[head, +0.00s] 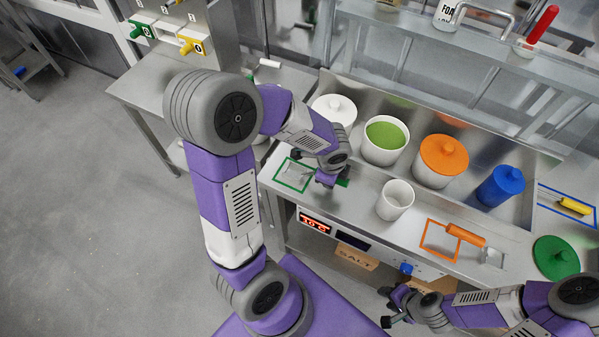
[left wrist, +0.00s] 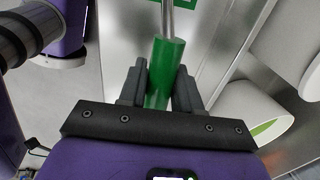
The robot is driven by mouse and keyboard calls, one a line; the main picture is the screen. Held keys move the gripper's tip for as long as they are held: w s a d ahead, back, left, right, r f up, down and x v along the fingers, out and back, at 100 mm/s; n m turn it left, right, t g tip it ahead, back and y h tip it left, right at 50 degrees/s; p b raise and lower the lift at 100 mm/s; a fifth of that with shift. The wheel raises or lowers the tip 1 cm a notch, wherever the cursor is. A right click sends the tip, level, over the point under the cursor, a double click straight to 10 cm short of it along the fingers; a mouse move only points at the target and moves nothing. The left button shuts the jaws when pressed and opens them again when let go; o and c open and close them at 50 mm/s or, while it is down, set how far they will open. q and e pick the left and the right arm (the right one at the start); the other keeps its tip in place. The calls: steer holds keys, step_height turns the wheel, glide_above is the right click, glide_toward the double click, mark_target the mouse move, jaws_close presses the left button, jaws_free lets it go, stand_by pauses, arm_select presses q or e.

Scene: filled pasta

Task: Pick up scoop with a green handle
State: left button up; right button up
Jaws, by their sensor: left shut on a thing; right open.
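The scoop with a green handle (left wrist: 165,62) shows in the left wrist view, its handle between the two dark fingers of my left gripper (left wrist: 160,88). In the head view its metal scoop end (head: 298,171) is over the green outlined rectangle (head: 280,178) on the steel counter. My left gripper (head: 328,178) is shut on the handle there and covers most of it. I cannot tell whether the scoop touches the counter. My right gripper (head: 392,310) is open and empty, low in front of the counter.
Near the left gripper stand a white lidded pot (head: 334,110), a pot of green contents (head: 385,138) and an empty white cup (head: 396,200). An orange-handled scoop (head: 466,236), orange-lidded pot (head: 442,156), blue container (head: 502,186) and green lid (head: 555,258) are farther right.

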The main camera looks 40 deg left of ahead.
arm_select(q)
step_height(320, 180, up, 10)
steer(key=p, duration=0.3)
stand_by(0.7)
